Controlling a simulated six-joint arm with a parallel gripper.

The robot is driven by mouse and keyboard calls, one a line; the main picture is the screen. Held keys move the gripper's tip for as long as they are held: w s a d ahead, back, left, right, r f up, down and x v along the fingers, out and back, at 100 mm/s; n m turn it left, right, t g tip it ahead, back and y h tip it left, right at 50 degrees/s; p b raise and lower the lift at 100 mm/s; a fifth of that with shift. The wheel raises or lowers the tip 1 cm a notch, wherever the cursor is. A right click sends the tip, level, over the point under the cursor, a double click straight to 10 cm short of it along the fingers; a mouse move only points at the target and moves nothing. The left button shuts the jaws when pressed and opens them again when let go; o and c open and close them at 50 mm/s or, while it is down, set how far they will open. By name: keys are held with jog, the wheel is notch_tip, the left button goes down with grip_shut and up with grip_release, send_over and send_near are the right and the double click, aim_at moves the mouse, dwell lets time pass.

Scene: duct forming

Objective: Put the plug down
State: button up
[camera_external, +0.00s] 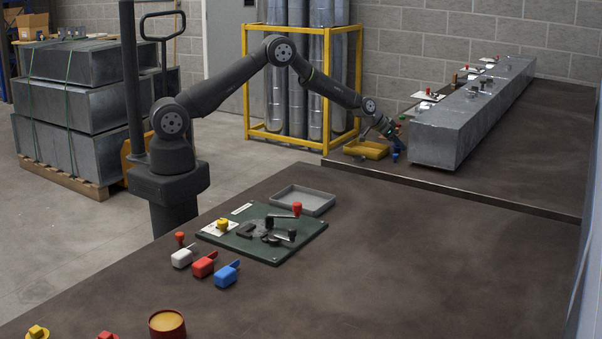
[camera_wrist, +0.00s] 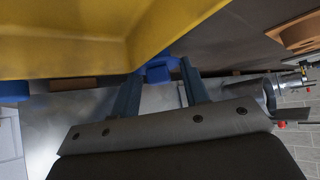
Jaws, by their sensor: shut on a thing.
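My gripper (camera_external: 390,140) is at the far bench, in the narrow space between the yellow tray and the near end of the long metal duct. In the wrist view its two fingers (camera_wrist: 160,82) are shut on a blue plug (camera_wrist: 158,70), which shows between the fingertips. The plug also appears as a small blue patch (camera_external: 395,155) low beside the duct in the external view. Whether its underside touches anything cannot be told. The yellow tray (camera_external: 366,149) stands just left of the gripper and fills the top left of the wrist view (camera_wrist: 70,40).
The galvanised duct (camera_external: 450,135) runs along the far bench, with several small fittings on and beside it. The near bench (camera_external: 430,260) holds a green fixture board (camera_external: 290,243), a grey tray (camera_external: 303,200) and coloured scoop-like pieces (camera_external: 203,265). Its right side is clear.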

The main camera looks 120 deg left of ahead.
jog(key=shift+f, duration=0.15)
jog(key=o, duration=0.9)
jog(key=shift+o, duration=0.2)
jog(key=shift+r, duration=0.25)
jog(key=v, duration=1.2)
jog(key=shift+f, duration=0.2)
jog(key=x, duration=1.2)
jog(key=shift+r, duration=0.1)
